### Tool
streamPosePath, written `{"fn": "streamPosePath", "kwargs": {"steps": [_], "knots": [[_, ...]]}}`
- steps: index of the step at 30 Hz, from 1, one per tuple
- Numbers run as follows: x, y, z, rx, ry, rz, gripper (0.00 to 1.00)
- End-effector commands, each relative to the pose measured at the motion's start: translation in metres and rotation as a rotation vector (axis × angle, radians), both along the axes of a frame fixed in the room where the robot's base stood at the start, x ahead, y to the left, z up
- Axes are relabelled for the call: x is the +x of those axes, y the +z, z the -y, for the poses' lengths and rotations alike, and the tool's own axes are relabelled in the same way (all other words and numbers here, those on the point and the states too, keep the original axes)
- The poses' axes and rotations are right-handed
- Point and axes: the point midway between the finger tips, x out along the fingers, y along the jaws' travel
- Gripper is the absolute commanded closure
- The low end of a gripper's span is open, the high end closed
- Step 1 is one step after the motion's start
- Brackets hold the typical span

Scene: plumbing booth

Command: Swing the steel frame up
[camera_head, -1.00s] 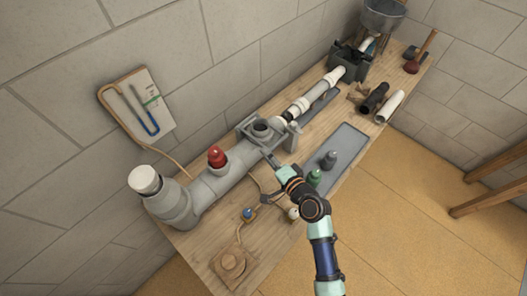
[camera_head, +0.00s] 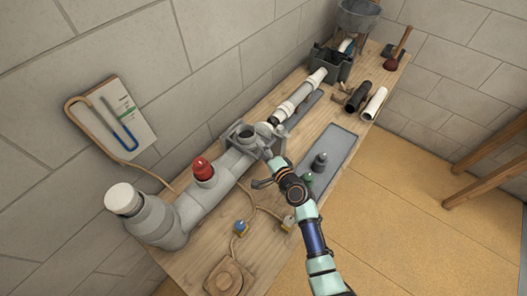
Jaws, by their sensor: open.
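The steel frame (camera_head: 233,131) is a grey bracket around the open grey pipe socket on the large grey pipe (camera_head: 205,190), in the middle of the bench. It looks swung partly up, but its exact angle is hard to tell. My gripper (camera_head: 268,155) is at the right side of the socket, close to the frame. Its fingers are small and partly hidden by my wrist; whether they touch the frame cannot be told.
A red-capped fitting (camera_head: 203,169) stands on the pipe left of the frame. A white pipe (camera_head: 299,98) lies beyond it. A grey tray (camera_head: 334,151) with a dark bottle (camera_head: 319,162) lies to the right. Blue and yellow small parts (camera_head: 240,227) lie in front.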

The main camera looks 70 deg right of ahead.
Motion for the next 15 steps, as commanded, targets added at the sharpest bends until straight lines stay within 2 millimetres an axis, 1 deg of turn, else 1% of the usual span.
{"fn": "streamPosePath", "kwargs": {"steps": [3,11,15], "knots": [[-0.0002,0.0003,-0.0002,0.0,0.0,0.0,0.57],[-0.0004,0.0004,-0.0002,-0.001,0.0,-0.001,1.0],[-0.0004,0.0004,-0.0002,-0.001,0.0,-0.001,1.0]]}}
